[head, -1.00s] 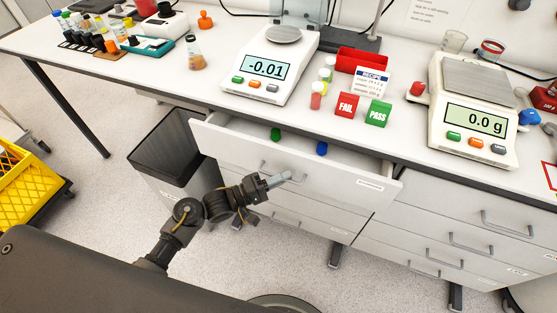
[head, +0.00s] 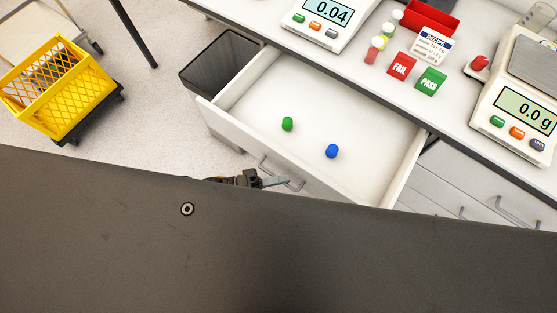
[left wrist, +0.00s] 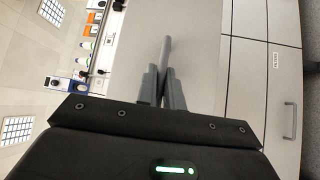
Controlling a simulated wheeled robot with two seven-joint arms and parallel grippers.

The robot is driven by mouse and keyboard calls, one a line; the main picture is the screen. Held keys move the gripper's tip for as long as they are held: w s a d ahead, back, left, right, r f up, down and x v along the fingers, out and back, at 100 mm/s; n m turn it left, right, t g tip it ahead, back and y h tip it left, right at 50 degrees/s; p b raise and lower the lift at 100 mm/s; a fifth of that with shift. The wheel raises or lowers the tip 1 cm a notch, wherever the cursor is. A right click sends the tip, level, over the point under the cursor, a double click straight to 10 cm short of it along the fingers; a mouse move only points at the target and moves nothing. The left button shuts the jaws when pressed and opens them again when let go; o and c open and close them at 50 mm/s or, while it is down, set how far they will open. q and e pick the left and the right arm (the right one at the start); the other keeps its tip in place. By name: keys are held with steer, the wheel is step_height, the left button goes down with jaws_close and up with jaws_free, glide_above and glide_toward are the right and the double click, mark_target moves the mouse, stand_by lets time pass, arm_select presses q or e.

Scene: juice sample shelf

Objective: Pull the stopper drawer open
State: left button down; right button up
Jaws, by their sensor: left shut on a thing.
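The stopper drawer (head: 350,110) is white and stands wide open below the bench top. A green stopper (head: 288,124) and a blue stopper (head: 332,151) stand apart on its floor. My left gripper (head: 274,182) is at the drawer's front, shut on the grey bar handle (head: 294,185). In the left wrist view the two grey fingers (left wrist: 163,88) close around the handle bar (left wrist: 166,52), against the pale drawer front (left wrist: 198,40). My own dark body hides most of the left arm and the lower part of the drawer front. My right gripper is not in view.
A dark bin (head: 222,62) stands left of the drawer. A yellow crate (head: 62,88) on a trolley is at far left. Two scales, a red FAIL block (head: 400,66) and a green PASS block (head: 431,81) stand on the bench. Closed drawers (head: 450,180) are at the right.

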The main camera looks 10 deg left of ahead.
arm_select(q)
steer(key=shift+s+a, duration=0.15)
steer(key=shift+s, duration=0.35)
steer(key=c, duration=1.5)
jaws_free()
steer(key=shift+c, duration=0.2)
steer(key=shift+a, duration=0.1)
steer(key=b+v, duration=0.2)
steer(key=v, duration=0.8)
steer(key=shift+a, duration=0.3)
